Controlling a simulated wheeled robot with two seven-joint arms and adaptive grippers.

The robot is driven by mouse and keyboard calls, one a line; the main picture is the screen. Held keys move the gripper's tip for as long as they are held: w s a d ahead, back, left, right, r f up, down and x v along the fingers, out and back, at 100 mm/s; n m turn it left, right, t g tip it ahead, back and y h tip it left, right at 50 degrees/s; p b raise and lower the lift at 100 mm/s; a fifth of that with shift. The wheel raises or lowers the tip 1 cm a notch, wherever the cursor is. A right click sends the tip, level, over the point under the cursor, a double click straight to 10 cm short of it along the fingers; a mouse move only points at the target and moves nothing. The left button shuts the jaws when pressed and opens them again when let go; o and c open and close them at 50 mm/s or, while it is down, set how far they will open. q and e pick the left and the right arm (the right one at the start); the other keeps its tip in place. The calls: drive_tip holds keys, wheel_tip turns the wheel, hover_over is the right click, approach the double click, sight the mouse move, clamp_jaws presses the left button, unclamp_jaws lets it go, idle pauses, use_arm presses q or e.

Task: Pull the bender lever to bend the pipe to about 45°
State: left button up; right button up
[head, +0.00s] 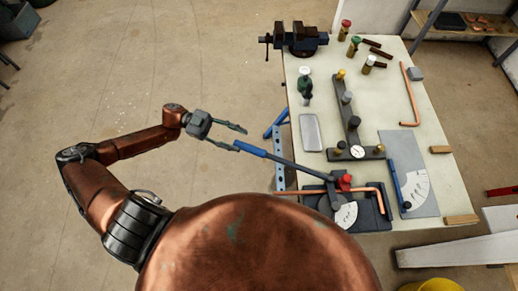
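The bender (345,214), with a round pale angle dial, stands at the table's near edge. Its long lever (295,165) runs up and left from the bender and ends in a blue grip (250,149) beyond the table's left edge. A copper pipe (365,190) lies across the bender; its left end sticks out past the table and its right end curves toward the near edge. My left gripper (241,139) is open at the end of the blue grip, with the lower finger by its tip. I cannot tell if they touch. My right gripper is out of view.
A dark T-shaped fixture with knobs (350,117) and a grey plate with a blue arm (409,174) are on the table (420,126). A vise (301,39) is at the far left corner. A bent copper pipe (411,97) lies right. The floor left of the table is clear.

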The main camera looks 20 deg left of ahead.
sight(262, 153)
use_arm(q)
wheel_tip(262, 153, down, 4)
drive_tip(key=b, duration=0.2)
drive_tip(key=shift+b, duration=0.3)
drive_tip(key=shift+w+d+r+p, duration=0.1)
drive_tip(key=shift+d+p, duration=0.2)
drive_tip(key=shift+d, duration=3.6)
drive_tip(key=shift+c, duration=0.6)
clamp_jaws()
